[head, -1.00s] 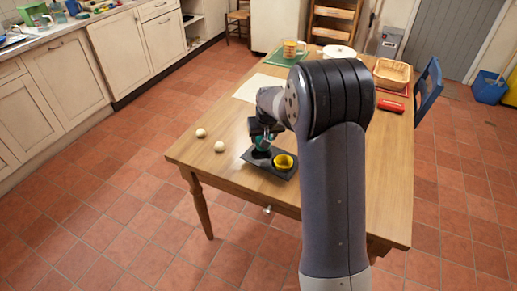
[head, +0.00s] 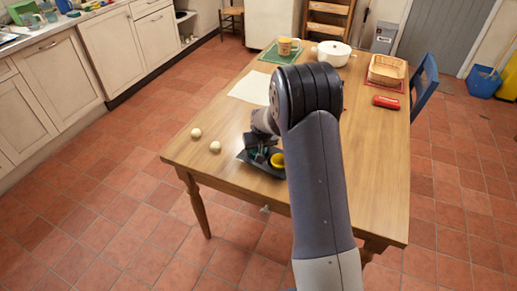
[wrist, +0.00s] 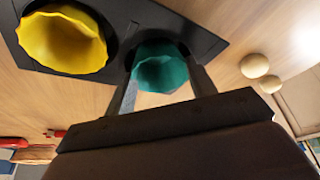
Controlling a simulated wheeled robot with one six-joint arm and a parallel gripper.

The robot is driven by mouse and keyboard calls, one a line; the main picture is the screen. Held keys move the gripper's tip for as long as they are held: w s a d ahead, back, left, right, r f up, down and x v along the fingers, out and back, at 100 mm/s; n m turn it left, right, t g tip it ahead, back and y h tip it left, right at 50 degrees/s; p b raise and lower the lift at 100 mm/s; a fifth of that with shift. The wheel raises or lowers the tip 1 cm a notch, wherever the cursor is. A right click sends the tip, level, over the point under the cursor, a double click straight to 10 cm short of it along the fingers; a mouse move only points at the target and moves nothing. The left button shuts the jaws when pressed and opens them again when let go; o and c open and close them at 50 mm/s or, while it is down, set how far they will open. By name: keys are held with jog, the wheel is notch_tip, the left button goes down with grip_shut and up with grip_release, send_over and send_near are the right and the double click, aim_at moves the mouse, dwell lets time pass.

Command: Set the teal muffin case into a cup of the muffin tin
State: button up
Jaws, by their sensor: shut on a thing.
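The dark muffin tin (head: 262,167) lies near the table's front edge, and its flat top (wrist: 207,42) shows in the wrist view. A yellow case (head: 277,160) sits in one cup; it also shows in the wrist view (wrist: 62,40). The teal muffin case (wrist: 160,70) is between the two fingers of my gripper (wrist: 162,88), which is shut on it. It overlaps the other dark cup in the wrist view; I cannot tell whether its base is inside. In the head view my gripper (head: 262,152) is low over the tin and partly hides it.
Two pale eggs (head: 205,140) lie on the table left of the tin. A white sheet (head: 250,87), a mug (head: 286,46) on a green mat, a white pot (head: 331,53), a basket (head: 387,69) and a red object (head: 386,102) stand farther back.

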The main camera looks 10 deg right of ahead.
jog(key=shift+s+f+b, duration=0.25)
jog(key=shift+f+b, duration=0.15)
jog(key=shift+f, duration=0.1)
jog(key=shift+s+f+b, duration=0.25)
jog(key=shift+f+b, duration=0.1)
jog(key=shift+f, duration=0.1)
jog(key=o, duration=0.9)
jog(key=shift+o, duration=0.4)
jog(key=shift+w+r+p, duration=0.15)
jog(key=shift+r+p, duration=0.55)
jog(key=shift+p, duration=0.2)
jog(key=shift+r+b, duration=0.35)
jog(key=shift+r, duration=0.05)
jog(key=v, duration=1.1)
jog(key=shift+w+r, duration=0.15)
jog(key=x, duration=1.2)
